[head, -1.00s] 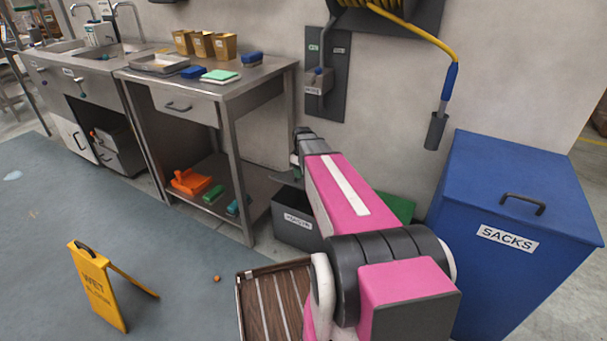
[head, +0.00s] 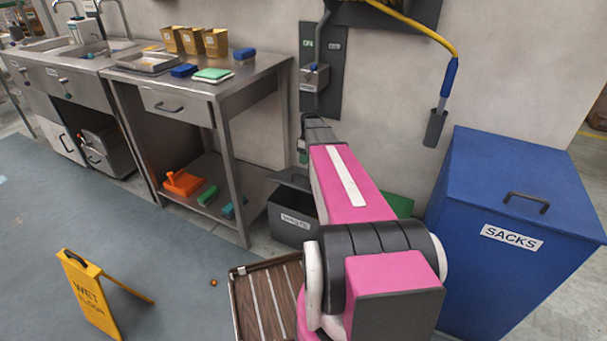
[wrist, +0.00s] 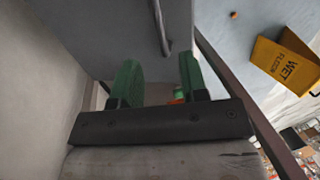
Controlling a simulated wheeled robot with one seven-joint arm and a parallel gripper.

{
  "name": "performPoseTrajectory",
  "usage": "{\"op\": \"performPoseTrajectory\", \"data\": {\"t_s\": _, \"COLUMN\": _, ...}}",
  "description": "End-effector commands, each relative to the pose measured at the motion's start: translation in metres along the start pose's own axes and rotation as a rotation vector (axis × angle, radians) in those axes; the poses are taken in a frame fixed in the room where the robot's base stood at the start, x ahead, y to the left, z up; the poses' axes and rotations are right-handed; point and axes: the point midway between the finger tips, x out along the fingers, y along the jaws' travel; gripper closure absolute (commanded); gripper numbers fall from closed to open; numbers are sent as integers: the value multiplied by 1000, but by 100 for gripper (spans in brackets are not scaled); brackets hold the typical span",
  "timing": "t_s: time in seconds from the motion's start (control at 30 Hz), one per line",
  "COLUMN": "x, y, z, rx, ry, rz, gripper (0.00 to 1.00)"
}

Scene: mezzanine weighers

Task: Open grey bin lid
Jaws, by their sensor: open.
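The grey bin (head: 290,220), with a white label I cannot read clearly, stands on the floor beside the steel workbench. Its grey lid (head: 291,180) looks tilted, with a dark gap under it; my arm hides its right part. My gripper (head: 303,153) is above the bin, at the right end of the workbench. In the wrist view my gripper (wrist: 158,82) has two green fingers apart with nothing between them. A grey panel with a bar handle lies beyond the fingers; I cannot tell whether it is the lid.
The workbench (head: 238,88) stands left of the bin. A blue SACKS bin (head: 500,210) stands at the right. A brown slatted piece (head: 262,310) lies in front. A yellow wet-floor sign (head: 88,295) stands front left. Floor between sign and workbench is mostly clear.

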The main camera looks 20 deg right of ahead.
Motion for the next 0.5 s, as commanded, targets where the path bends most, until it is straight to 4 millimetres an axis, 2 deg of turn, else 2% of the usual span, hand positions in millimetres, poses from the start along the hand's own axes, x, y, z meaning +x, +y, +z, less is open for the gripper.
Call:
{"op": "performPoseTrajectory", "data": {"t_s": 0.1, "x": 23, "y": 0, "z": 0, "rx": 1, "ry": -1, "rz": -1, "gripper": 60}}
{"op": "performPoseTrajectory", "data": {"t_s": 0.3, "x": 55, "y": 0, "z": 0, "rx": 1, "ry": -1, "rz": -1, "gripper": 60}}
{"op": "performPoseTrajectory", "data": {"t_s": 0.5, "x": 74, "y": 0, "z": 0, "rx": 1, "ry": 0, "rz": 1, "gripper": 60}}
